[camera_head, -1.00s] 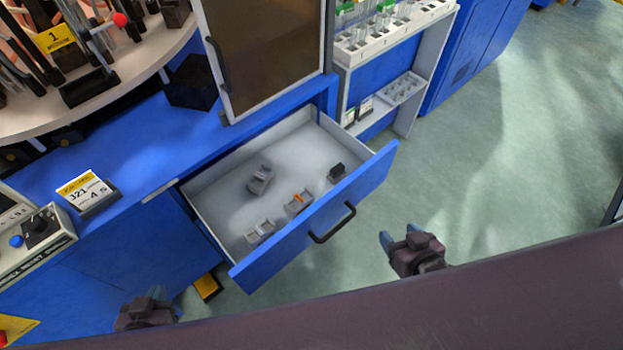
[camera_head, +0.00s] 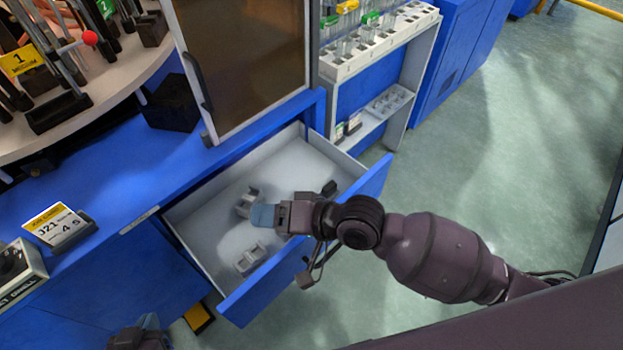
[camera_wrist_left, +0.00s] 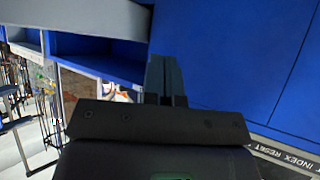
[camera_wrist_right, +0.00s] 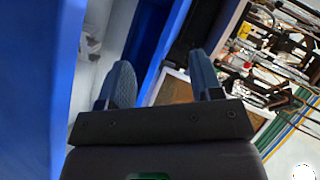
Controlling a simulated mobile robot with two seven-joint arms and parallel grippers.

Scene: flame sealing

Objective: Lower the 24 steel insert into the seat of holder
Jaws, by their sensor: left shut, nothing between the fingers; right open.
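Small metal-grey pieces lie in the open drawer (camera_head: 215,203): one (camera_head: 248,201) near the middle, one (camera_head: 251,258) near the front left, and a dark block (camera_head: 328,188) at the right. No number is readable on them, so I cannot tell which is the 24 insert or the holder. My right gripper (camera_head: 263,216) is over the drawer, open and empty, its fingertips near the middle piece in the picture. The right wrist view shows its spread fingers (camera_wrist_right: 160,82) and blurred grey pieces at upper left. My left gripper (camera_head: 150,322) is shut and empty at the bottom left; its fingers (camera_wrist_left: 165,80) are together.
The blue drawer front and its handle lie under my right arm. A rack with vials (camera_head: 375,38) and a lower shelf (camera_head: 388,102) stand behind. A carousel (camera_head: 95,95) is at upper left. A card stand (camera_head: 60,228) sits on the blue bench.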

